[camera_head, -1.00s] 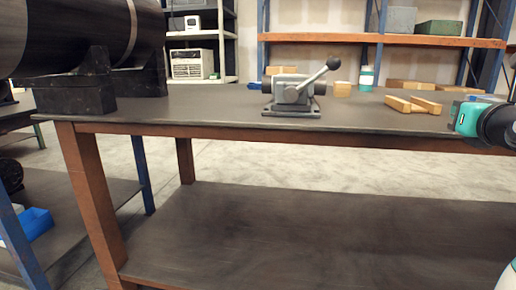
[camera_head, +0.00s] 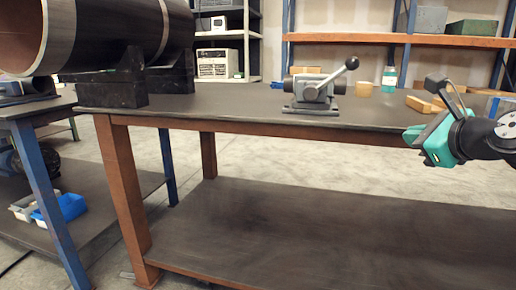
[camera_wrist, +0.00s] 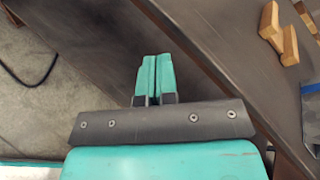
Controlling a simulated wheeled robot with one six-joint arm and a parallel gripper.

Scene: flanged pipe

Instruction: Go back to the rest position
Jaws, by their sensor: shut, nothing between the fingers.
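My gripper (camera_head: 412,135) shows at the right of the head view, in front of the workbench's front edge, with its teal body pointing left. In the wrist view its two teal fingers (camera_wrist: 152,76) lie side by side, shut and empty. A large dark pipe (camera_head: 112,30) rests on black supports (camera_head: 110,90) on the left part of the workbench (camera_head: 230,102), well apart from my gripper.
A grey clamp with a lever (camera_head: 314,92) stands mid-bench. Wooden blocks (camera_head: 422,104) and a green-white bottle (camera_head: 389,79) are behind my gripper. The bench has a lower shelf (camera_head: 300,225). Another table with a blue bin (camera_head: 62,207) stands at the left.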

